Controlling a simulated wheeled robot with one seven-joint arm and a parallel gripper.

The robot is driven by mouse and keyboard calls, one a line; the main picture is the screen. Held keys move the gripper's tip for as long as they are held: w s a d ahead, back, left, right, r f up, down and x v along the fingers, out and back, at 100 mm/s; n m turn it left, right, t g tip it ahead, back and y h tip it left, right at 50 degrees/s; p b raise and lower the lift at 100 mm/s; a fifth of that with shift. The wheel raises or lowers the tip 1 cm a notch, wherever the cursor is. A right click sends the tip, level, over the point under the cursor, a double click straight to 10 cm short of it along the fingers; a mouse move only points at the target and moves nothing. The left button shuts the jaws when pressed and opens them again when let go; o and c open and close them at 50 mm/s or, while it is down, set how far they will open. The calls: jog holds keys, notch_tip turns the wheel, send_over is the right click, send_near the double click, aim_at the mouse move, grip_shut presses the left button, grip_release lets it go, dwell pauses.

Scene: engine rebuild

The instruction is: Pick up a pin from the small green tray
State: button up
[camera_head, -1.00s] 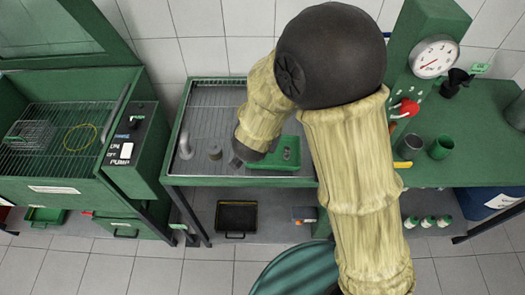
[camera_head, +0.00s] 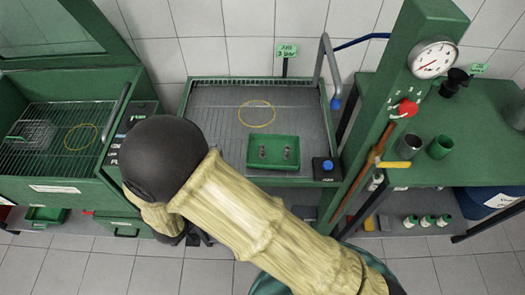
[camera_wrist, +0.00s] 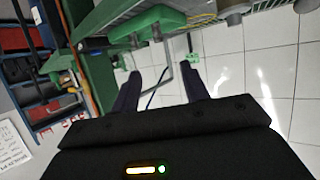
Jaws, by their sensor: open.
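The small green tray (camera_head: 273,167) lies on the grey grated bench top in the head view, in full sight. Two small grey pins, a left one (camera_head: 261,153) and a right one (camera_head: 287,153), appear to lie inside it. My arm reaches to the left in front of the bench, away from the tray. My gripper (camera_wrist: 160,72) shows in the wrist view with its two dark fingers spread apart and nothing between them. In the head view my gripper is mostly hidden behind my arm.
A yellow ring (camera_head: 257,113) lies behind the tray. A dark box with a blue button (camera_head: 327,169) stands to its right. A green press with a gauge (camera_head: 433,60) rises further right. A green washer cabinet (camera_head: 60,170) stands at left.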

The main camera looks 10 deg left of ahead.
jog(key=p, duration=0.3)
send_near(260, 150)
jog(key=x, duration=0.3)
jog(key=shift+w+f, duration=0.2)
jog(key=shift+w, duration=0.05)
jog(key=p+x, duration=0.2)
jog(key=x, duration=0.3)
jog(key=shift+w+d, duration=0.1)
jog(key=shift+d, duration=0.1)
grip_shut()
